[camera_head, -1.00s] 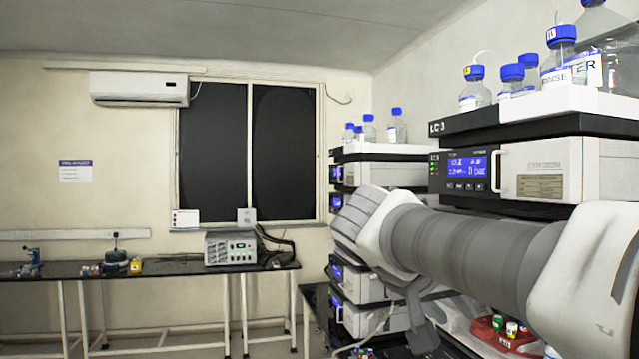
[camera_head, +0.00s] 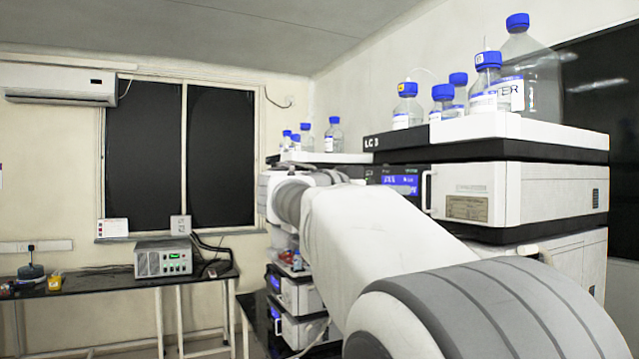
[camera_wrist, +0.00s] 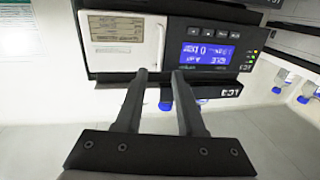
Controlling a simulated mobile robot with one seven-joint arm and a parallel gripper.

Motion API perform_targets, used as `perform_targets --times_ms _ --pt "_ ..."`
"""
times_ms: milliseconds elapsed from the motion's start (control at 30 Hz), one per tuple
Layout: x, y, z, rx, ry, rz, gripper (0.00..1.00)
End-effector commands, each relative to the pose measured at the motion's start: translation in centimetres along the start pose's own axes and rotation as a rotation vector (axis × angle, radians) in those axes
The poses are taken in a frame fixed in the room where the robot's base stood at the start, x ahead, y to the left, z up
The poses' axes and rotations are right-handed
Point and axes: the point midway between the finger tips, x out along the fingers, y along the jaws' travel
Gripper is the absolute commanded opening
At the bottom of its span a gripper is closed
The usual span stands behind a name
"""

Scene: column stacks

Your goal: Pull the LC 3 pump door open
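The LC 3 pump (camera_head: 548,190) is on the right in the head view, its white door (camera_head: 470,187) looking flush with the front. The door's upright white handle (camera_head: 427,190) is at the door's left edge, beside the blue display. In the wrist view the pump is upside down, with the door (camera_wrist: 117,55) at left and the handle (camera_wrist: 160,45) at its right edge. My gripper (camera_wrist: 160,73) is open and empty, its two fingertips on either side of the handle's line in the picture. Contact cannot be told. The arm hides the gripper in the head view.
Blue-capped bottles (camera_head: 488,82) stand in the tray (camera_head: 500,128) on top of the stack. Another instrument column (camera_head: 300,295) stands farther back. A black bench (camera_head: 100,283) with a grey box (camera_head: 163,257) is at left.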

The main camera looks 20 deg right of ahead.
Motion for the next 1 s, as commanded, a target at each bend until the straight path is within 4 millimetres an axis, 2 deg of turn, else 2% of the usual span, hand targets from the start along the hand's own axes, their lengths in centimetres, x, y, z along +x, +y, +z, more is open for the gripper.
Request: perform_targets --times_ms 200,400,600,867,1000 --pt "4.8 0.1 -0.3 -0.002 0.000 0.005 0.38" --pt "7.9 0.1 -0.2 -0.001 -0.001 0.002 0.38" --pt "9.1 0.0 -0.1 0.001 -0.001 0.000 0.38" --pt "9.2 0.0 0.0 0.001 -0.001 -0.001 0.38" --pt "9.2 0.0 0.0 0.000 -0.001 -0.001 0.15"
